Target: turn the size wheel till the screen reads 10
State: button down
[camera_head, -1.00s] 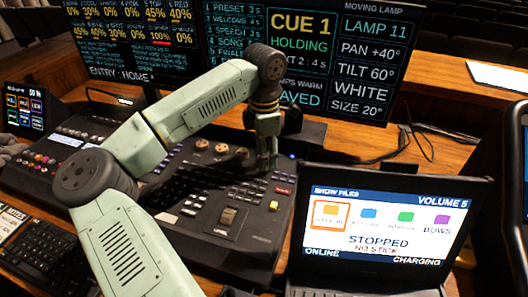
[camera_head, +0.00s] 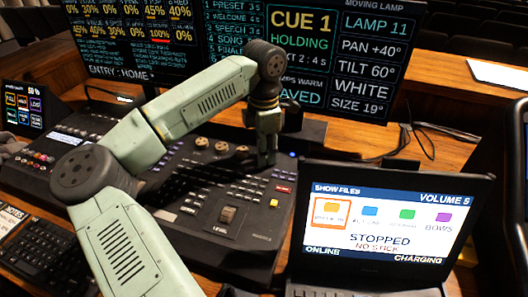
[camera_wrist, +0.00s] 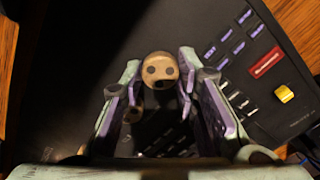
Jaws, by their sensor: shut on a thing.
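The screen (camera_head: 355,60) at the back right reads "SIZE 19°" under the heading LAMP 11. My gripper (camera_head: 266,158) points down at the right back part of the mixing desk (camera_head: 245,222). It is shut on a round tan wheel (camera_wrist: 160,68), which shows between the two fingers in the wrist view. The fingers hide this wheel in the head view. Its place at the end of the row of wheels fits the size wheel, but I cannot read a label on it.
Other tan wheels (camera_head: 221,147) stand in a row left of my gripper. A laptop (camera_head: 384,225) stands close on the right, showing STOPPED. Keys and a red button (camera_head: 283,189) lie in front of the gripper. A keyboard (camera_head: 45,245) is at front left.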

jog(key=n+b, duration=0.3)
jog(key=shift+f+n, duration=0.2)
jog(key=shift+n, duration=0.1)
jog(key=shift+r+n+b, duration=0.15)
jog(key=shift+n+b, duration=1)
jog(key=shift+n, duration=0.65)
jog(key=c, duration=1.2)
grip_release()
notch_tip(320, 180, up, 12)
jog(key=shift+r, duration=0.1)
